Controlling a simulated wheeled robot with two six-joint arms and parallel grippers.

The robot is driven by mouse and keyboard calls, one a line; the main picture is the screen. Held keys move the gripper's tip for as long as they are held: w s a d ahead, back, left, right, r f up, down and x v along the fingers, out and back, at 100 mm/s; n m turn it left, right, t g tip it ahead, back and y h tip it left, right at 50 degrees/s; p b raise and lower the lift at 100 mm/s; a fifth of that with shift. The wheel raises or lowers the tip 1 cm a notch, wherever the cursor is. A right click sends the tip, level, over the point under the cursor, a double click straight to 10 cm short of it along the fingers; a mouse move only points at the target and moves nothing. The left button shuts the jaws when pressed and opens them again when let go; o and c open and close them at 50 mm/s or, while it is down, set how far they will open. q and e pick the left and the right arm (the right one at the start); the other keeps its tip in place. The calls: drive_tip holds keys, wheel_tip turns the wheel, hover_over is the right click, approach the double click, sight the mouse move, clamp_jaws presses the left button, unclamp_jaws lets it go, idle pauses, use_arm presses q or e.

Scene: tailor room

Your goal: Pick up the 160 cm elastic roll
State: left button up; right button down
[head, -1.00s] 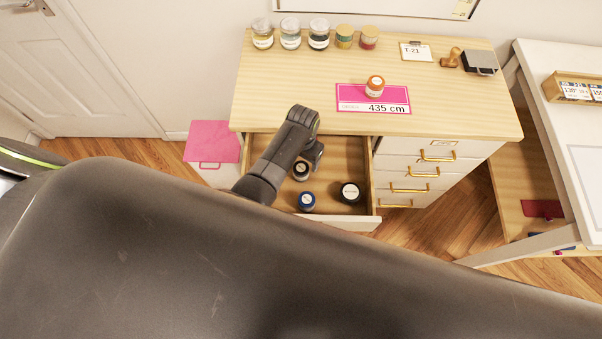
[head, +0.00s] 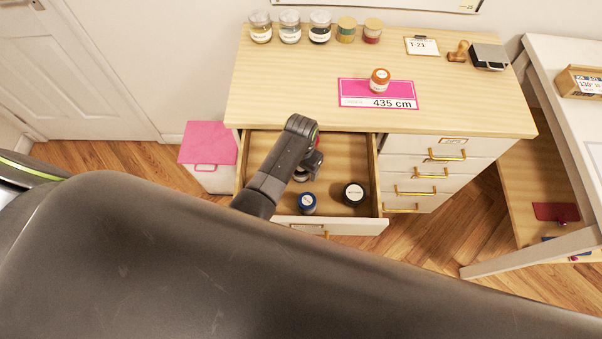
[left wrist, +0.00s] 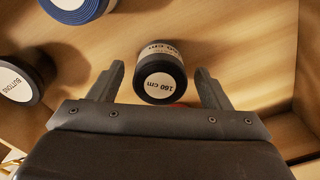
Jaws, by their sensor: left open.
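The 160 cm elastic roll (left wrist: 160,78), dark with a white label reading "160 cm", stands in the open drawer (head: 346,142). In the left wrist view it sits between the two open fingers of my left gripper (left wrist: 158,85), with a gap on each side. In the head view my left gripper (head: 308,166) is over the drawer and hides most of the roll (head: 301,178). My right gripper is not in view.
A blue roll (head: 307,203) and a black roll (head: 353,193) labelled "BUTTONS" in the left wrist view share the drawer. An orange-topped roll (head: 380,80) stands on a pink 435 cm card (head: 352,101) on the cabinet top.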

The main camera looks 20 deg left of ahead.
use_arm(q)
drive_tip(key=shift+c, duration=0.4)
drive_tip(key=c, duration=1)
drive_tip(key=shift+r, duration=0.1)
